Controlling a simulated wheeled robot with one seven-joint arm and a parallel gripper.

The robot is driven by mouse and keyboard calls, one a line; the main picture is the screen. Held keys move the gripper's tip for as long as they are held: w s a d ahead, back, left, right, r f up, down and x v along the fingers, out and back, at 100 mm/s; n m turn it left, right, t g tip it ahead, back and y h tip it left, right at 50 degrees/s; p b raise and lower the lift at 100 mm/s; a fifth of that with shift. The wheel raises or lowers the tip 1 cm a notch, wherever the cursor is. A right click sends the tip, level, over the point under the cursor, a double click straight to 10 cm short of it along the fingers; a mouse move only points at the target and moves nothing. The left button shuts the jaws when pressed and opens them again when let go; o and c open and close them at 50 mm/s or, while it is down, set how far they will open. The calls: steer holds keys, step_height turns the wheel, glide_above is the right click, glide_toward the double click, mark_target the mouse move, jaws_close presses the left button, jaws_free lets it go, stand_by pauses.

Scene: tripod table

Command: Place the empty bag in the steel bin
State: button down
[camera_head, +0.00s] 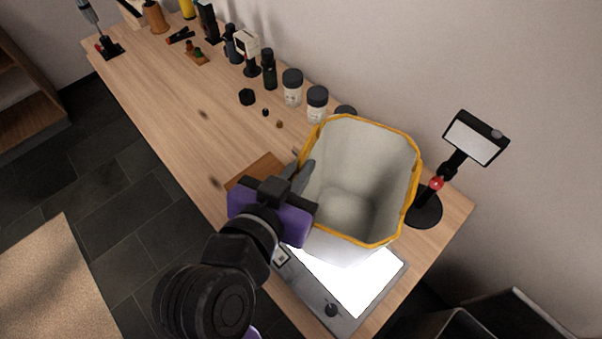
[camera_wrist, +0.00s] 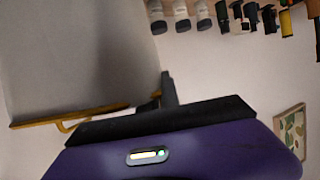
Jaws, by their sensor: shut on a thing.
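The empty bag (camera_head: 345,200) is pale grey and open at the top, with an orange rim. It stands upright over the right part of the table, and no contents show inside. My gripper (camera_head: 304,178) is shut on the left side of the bag's rim. In the wrist view the bag (camera_wrist: 70,60) fills the left side, beside my gripper's dark finger (camera_wrist: 168,92). Whether the bag's base touches the lit panel is hard to tell. A dark grey open-topped box (camera_head: 520,312), probably the steel bin, is partly in view at the lower right, on the floor beyond the table's end.
A lit panel (camera_head: 365,285) lies under the bag on the wooden table (camera_head: 150,95). A stand with a screen (camera_head: 476,138) is close to the bag's right. Dark-lidded jars (camera_head: 292,88) and bottles line the wall side. A wooden board (camera_head: 258,170) lies by my gripper.

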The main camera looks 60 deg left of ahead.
steer(key=shift+f, duration=1.3)
steer(key=shift+f, duration=0.15)
steer(key=c, duration=1.6)
jaws_free()
